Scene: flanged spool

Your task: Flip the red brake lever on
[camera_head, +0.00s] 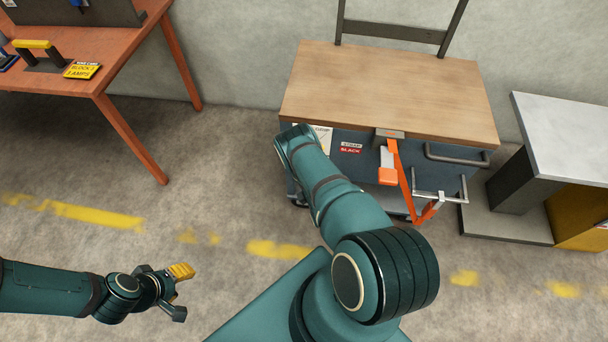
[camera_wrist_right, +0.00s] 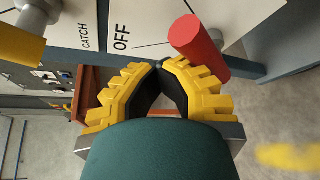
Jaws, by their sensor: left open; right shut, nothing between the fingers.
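The red lever (camera_wrist_right: 197,42) shows in the right wrist view as a thick red cylinder, standing out from a pale panel (camera_wrist_right: 145,15) beside the printed word OFF. My right gripper (camera_wrist_right: 160,66) is shut and empty, its yellow ribbed fingers meeting just left of and below the lever's end. I cannot tell whether the right finger touches it. In the head view my right arm reaches to the left front of the wood-topped cabinet (camera_head: 390,85); its gripper and the lever are hidden there. My left gripper (camera_head: 180,290) is open and empty, low over the floor at left.
An orange strap (camera_head: 403,180) hangs down the cabinet front, near a metal handle (camera_head: 455,158) and a STRAP SLACK label (camera_head: 350,148). A yellow-ended part (camera_wrist_right: 22,42) lies left of CATCH. An orange table (camera_head: 130,60) stands at left, a grey-topped stand (camera_head: 565,120) at right.

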